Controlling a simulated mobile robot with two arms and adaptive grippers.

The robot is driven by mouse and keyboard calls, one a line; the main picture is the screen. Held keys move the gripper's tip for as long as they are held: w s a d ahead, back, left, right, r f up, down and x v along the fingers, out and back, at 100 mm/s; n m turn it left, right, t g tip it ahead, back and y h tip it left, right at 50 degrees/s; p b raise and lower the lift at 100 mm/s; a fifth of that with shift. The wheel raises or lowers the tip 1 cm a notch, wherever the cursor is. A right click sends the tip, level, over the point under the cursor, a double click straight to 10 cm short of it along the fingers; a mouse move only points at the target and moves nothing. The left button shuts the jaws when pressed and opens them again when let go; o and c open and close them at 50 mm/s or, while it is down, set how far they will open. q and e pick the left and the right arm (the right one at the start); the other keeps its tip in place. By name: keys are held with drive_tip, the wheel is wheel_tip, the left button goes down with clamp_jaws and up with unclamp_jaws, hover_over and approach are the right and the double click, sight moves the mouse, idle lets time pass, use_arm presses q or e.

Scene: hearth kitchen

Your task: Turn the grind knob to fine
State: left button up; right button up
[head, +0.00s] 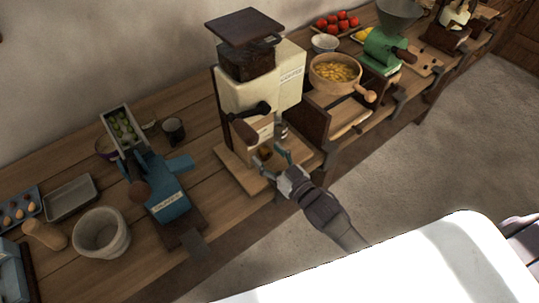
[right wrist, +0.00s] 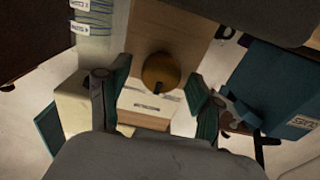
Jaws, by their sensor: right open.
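A cream and wood grinder (head: 262,90) with a dark square hopper stands on the counter in the head view. Its grind knob looks to be the round brass knob (right wrist: 160,72) in the right wrist view, with a dark mark at its lower edge. In the head view the knob (head: 265,152) is small and partly hidden. My right gripper (head: 270,158) is open in front of the grinder's lower part. In the right wrist view its fingers (right wrist: 160,102) stand on either side of the knob, apart from it. The setting labels are too small to read. My left gripper is not seen.
A blue device (head: 165,195), a dark cup (head: 174,130) and a pale pot (head: 102,232) stand left of the grinder. A round wooden bowl of yellow pieces (head: 336,72) and a green grinder (head: 384,52) stand to the right. The floor in front is clear.

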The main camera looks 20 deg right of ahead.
drive_tip(key=shift+c, duration=0.2)
drive_tip(key=c, duration=1.1)
drive_tip(key=shift+n, duration=0.3)
drive_tip(key=n, duration=1.1)
drive_tip(key=shift+s+a+f, duration=0.1)
drive_tip(key=shift+a+f, duration=0.05)
drive_tip(key=shift+n, duration=0.3)
drive_tip(key=o, duration=1.1)
